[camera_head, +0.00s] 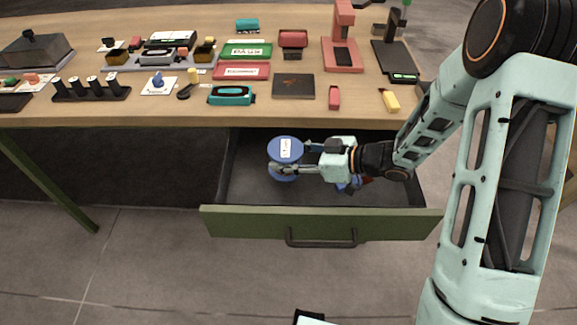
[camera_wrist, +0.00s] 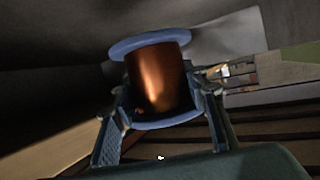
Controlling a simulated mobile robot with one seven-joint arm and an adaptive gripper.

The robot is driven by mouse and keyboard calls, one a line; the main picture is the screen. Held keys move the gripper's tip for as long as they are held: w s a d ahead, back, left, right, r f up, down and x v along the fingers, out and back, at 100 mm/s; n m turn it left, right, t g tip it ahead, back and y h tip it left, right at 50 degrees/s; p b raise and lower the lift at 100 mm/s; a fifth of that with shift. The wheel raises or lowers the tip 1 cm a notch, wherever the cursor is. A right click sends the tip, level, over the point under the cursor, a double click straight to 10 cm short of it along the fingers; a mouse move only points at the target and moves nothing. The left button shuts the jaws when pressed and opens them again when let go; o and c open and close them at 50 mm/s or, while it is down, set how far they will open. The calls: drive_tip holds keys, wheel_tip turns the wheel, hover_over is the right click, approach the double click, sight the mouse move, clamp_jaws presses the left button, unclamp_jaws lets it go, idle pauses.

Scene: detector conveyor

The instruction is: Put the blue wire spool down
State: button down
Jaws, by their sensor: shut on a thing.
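The blue wire spool (camera_head: 285,149) has blue flanges, and a white label shows on top in the head view. In the wrist view the spool (camera_wrist: 158,77) shows a copper-coloured winding between its two flanges. My gripper (camera_head: 292,158) is shut on the spool, with a finger on each side of it. It holds the spool inside or just over the open drawer (camera_head: 320,222) under the table. I cannot tell whether the spool touches the drawer floor. The wrist view also shows my gripper (camera_wrist: 160,125) with its fingers around the spool's near flange.
The drawer's green front (camera_head: 230,222) stands pulled out. Dark drawer floor is bare around the spool.

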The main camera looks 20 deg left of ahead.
drive_tip(key=shift+w+d+f+b, duration=0.1)
drive_tip(key=shift+w+f+b, duration=0.1)
drive_tip(key=shift+f, duration=0.7)
drive_tip(key=shift+w+d+f+b, duration=0.1)
drive_tip(key=shift+f+b, duration=0.1)
drive_tip(key=shift+f, duration=0.7)
drive_tip(key=shift+f, duration=0.1)
drive_tip(key=shift+f, duration=0.1)
drive_tip(key=c, duration=1.2)
unclamp_jaws()
drive_tip(key=shift+o, duration=0.2)
drive_tip(key=shift+r, duration=0.2)
drive_tip(key=p+v, duration=0.1)
drive_tip(key=v, duration=0.6)
drive_tip(key=shift+d, duration=0.25)
